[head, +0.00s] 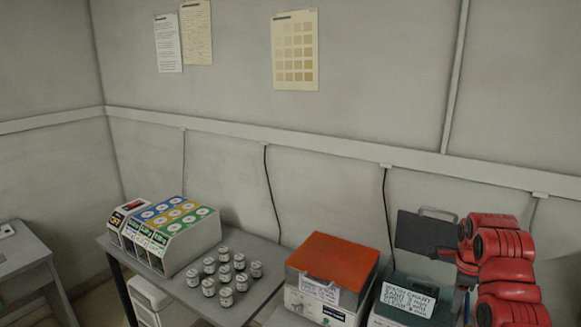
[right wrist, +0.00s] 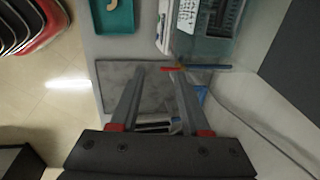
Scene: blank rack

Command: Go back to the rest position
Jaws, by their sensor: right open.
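My right arm (head: 503,270) is red and stands at the right edge of the head view, beside the boxes. The right wrist view shows my right gripper (right wrist: 160,72) with its two grey fingers apart and nothing held between them. The fingers hang over a grey surface (right wrist: 120,75), with a small black and white thing (right wrist: 155,125) showing between them farther back; I cannot tell what it is. A dark panel (head: 422,232) shows beside the red arm; I cannot tell whether it is part of the gripper. My left gripper is not in view.
A table bears a rack (head: 190,232) with coloured tops and several small jars (head: 226,275). An orange-lidded box (head: 338,258) and a teal box (head: 392,318) stand to the right. A teal tray (right wrist: 100,22) and a blue stick (right wrist: 212,68) lie near the gripper.

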